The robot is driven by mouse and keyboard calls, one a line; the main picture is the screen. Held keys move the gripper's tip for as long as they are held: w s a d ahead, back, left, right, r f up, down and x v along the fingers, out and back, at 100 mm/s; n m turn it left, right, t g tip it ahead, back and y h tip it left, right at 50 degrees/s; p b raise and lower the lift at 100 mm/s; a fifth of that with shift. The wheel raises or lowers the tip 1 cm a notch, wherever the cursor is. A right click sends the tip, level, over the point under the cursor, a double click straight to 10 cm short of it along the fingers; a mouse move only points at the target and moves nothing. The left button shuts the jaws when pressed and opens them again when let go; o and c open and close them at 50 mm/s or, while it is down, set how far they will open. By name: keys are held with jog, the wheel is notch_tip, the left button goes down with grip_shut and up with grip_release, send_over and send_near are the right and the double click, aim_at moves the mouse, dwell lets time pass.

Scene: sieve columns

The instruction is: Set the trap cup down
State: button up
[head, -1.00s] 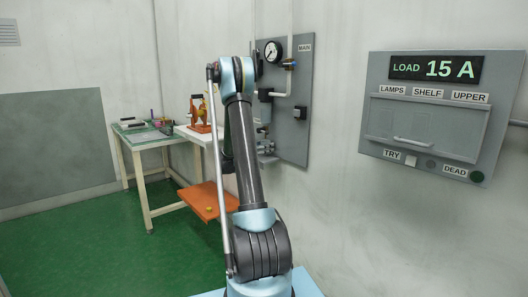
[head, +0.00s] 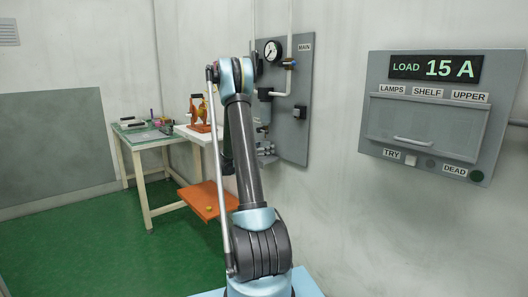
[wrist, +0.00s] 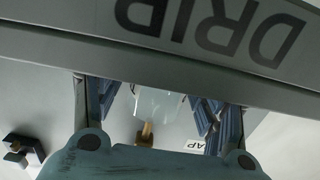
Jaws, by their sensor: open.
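A clear cup (wrist: 158,103), which looks like the trap cup, shows in the wrist view between the two fingers of my gripper (wrist: 155,112). The fingers are open, one on each side of it, and I cannot tell whether either touches it. A brass-coloured stem (wrist: 146,131) shows just below the cup in the picture. A grey ledge (wrist: 160,62) marked DRIP, upside down in this view, crosses above the cup and may hide part of it. Whether the cup rests on something is not clear. In the head view my arm hides the gripper and the cup.
A grey wall board (head: 292,135) with a gauge (head: 272,51) and pipes stands behind my arm. A load panel (head: 430,115) reading 15 A hangs at right. An orange shelf (head: 198,201) and a work table (head: 150,142) are at left. Green floor is clear at left.

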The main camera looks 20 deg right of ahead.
jog(key=v, duration=1.1)
jog(key=w+a+r+n+t+y, duration=0.1)
jog(key=a+r+n+t+y, duration=0.25)
jog(key=r+t, duration=0.4)
jog(key=w+a+r+n+t+y, duration=0.1)
jog(key=a+r+n+t+y, duration=0.3)
jog(key=r, duration=0.6)
jog(key=s+a+r+n+y, duration=0.2)
jog(key=s+a+n+y, duration=0.55)
jog(key=a+y, duration=0.4)
jog(key=s+a+f+n+g, duration=0.15)
jog(key=s+f+g, duration=0.35)
jog(key=s+f, duration=0.7)
jog(key=s+a+f+g, duration=0.2)
jog(key=s+f+g, duration=0.5)
jog(key=s, duration=0.9)
jog(key=s+d+f+m+g+h, duration=0.1)
jog(key=s+d+f, duration=0.1)
jog(key=s+f, duration=0.2)
jog(key=s+d+f+m+g+h, duration=0.1)
jog(key=s+d+f+g, duration=0.1)
jog(key=s, duration=0.9)
notch_tip(320, 180, down, 2)
jog(key=shift+s+d+f, duration=0.15)
jog(key=shift+s+d, duration=0.05)
jog(key=shift+d, duration=0.45)
jog(key=shift+g, duration=0.25)
